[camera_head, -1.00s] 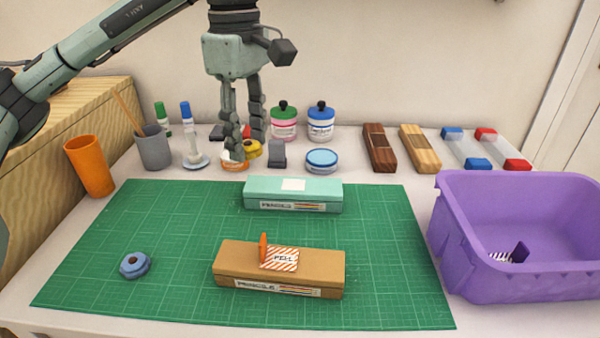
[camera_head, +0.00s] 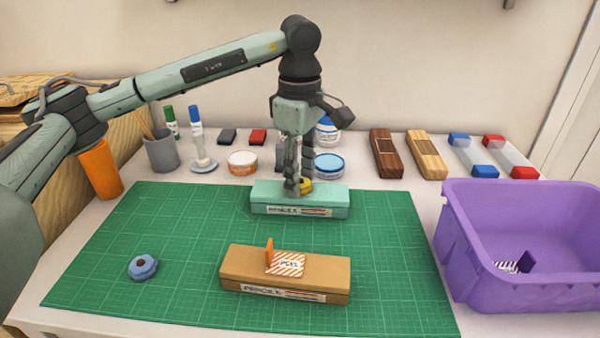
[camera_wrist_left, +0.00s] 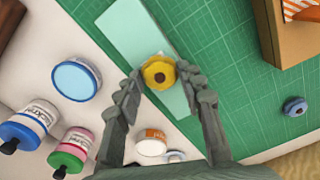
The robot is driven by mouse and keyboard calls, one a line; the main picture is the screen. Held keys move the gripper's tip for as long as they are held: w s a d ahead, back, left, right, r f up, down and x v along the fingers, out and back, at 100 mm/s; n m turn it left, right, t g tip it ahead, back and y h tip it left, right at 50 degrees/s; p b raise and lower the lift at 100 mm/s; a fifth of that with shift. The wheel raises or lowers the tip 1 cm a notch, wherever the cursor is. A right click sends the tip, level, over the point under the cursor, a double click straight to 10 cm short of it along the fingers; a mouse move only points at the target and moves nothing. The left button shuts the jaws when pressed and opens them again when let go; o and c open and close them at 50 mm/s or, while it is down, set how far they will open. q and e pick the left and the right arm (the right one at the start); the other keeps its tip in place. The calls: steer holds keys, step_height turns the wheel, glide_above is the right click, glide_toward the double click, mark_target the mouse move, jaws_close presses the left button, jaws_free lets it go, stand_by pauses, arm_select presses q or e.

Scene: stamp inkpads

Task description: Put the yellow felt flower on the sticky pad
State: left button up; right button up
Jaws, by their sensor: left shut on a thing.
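The yellow felt flower (camera_head: 306,186), with a brown centre, is held between the fingertips of my left gripper (camera_head: 298,188). It is over the top of the teal pencil box (camera_head: 265,194), at the back of the green mat. In the left wrist view the flower (camera_wrist_left: 158,73) sits between the two fingers, in front of the teal box top (camera_wrist_left: 130,30). The white sticky pad on that box is hidden behind the flower and gripper. I cannot tell whether the flower touches it. My right gripper is not in view.
A tan pencil box (camera_head: 240,265) with a striped peel sheet (camera_head: 290,263) lies nearer on the green mat (camera_head: 190,225). A blue flower (camera_head: 143,267) lies left. A purple bin (camera_head: 480,260) stands right. Jars, including a blue-lidded one (camera_head: 328,164), and ink pads line the back.

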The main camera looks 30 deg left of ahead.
arm_select(q)
steer(key=shift+f, duration=0.1)
steer(key=shift+f, duration=0.1)
steer(key=o, duration=0.7)
steer(key=shift+c, duration=0.2)
steer(key=shift+r, duration=0.4)
step_height(320, 180, up, 12)
steer(key=shift+f+p, duration=0.15)
steer(key=shift+p, duration=0.3)
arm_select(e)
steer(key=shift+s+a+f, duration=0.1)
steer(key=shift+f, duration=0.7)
